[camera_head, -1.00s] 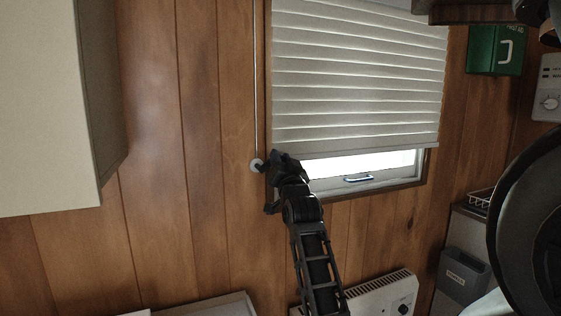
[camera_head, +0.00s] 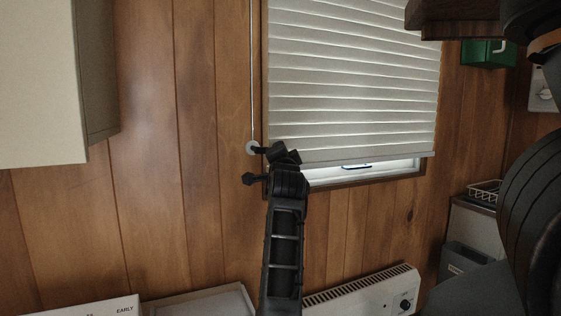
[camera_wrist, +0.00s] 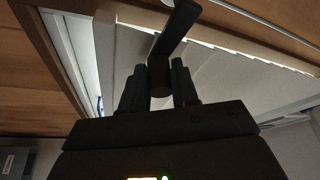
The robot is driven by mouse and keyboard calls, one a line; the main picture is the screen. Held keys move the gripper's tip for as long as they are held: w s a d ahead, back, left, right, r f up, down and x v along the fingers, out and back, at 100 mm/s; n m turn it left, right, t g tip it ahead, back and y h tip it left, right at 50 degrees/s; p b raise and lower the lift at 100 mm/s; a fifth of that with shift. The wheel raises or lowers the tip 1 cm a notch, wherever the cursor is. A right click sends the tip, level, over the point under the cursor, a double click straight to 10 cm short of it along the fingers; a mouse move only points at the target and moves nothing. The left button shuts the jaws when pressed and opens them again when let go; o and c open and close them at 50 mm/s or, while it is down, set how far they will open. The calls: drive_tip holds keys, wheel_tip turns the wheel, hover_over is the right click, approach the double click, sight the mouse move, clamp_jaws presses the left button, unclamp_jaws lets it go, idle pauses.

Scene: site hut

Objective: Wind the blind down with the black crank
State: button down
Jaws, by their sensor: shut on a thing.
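The pale pleated blind (camera_head: 350,85) covers most of the window, with its bottom edge a little above the sill. A narrow bright strip of glass shows under it. The black crank (camera_head: 260,150) sits on a round grey hub (camera_head: 251,148) on the wood wall, just left of the blind's lower left corner. In the wrist view the crank's black arm (camera_wrist: 176,32) runs up and right from its knob. My gripper (camera_head: 272,154) is at the crank; in the wrist view its fingers (camera_wrist: 159,76) are shut on the knob. The gripper partly hides the crank in the head view.
A thin cord or rod (camera_head: 252,70) runs up from the hub. A pale cabinet (camera_head: 45,80) juts out at upper left. A white heater (camera_head: 365,292) stands below the window. A window handle (camera_head: 357,166) shows under the blind. A green box (camera_head: 487,54) hangs at upper right.

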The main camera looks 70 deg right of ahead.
drive_tip(key=f+m+b, duration=0.1)
drive_tip(key=f+m+g+b, duration=0.1)
drive_tip(key=m, duration=0.1)
drive_tip(key=shift+w+a+y, duration=0.1)
drive_tip(key=shift+w+y, duration=0.1)
drive_tip(key=shift+y, duration=0.2)
drive_tip(key=shift+w+a+f+m+g+y+b, duration=0.1)
drive_tip(key=shift+f+m+g+y+b, duration=0.15)
drive_tip(key=shift+m, duration=0.25)
drive_tip(key=shift+w+m+g+y+b, duration=0.15)
drive_tip(key=shift+m+b, duration=0.15)
drive_tip(key=shift+m, duration=0.2)
drive_tip(key=shift+t, duration=0.3)
drive_tip(key=c, duration=0.9)
unclamp_jaws()
drive_tip(key=shift+s+a, duration=0.1)
drive_tip(key=b+v, duration=0.1)
drive_tip(key=v, duration=0.6)
drive_tip(key=shift+a, duration=0.35)
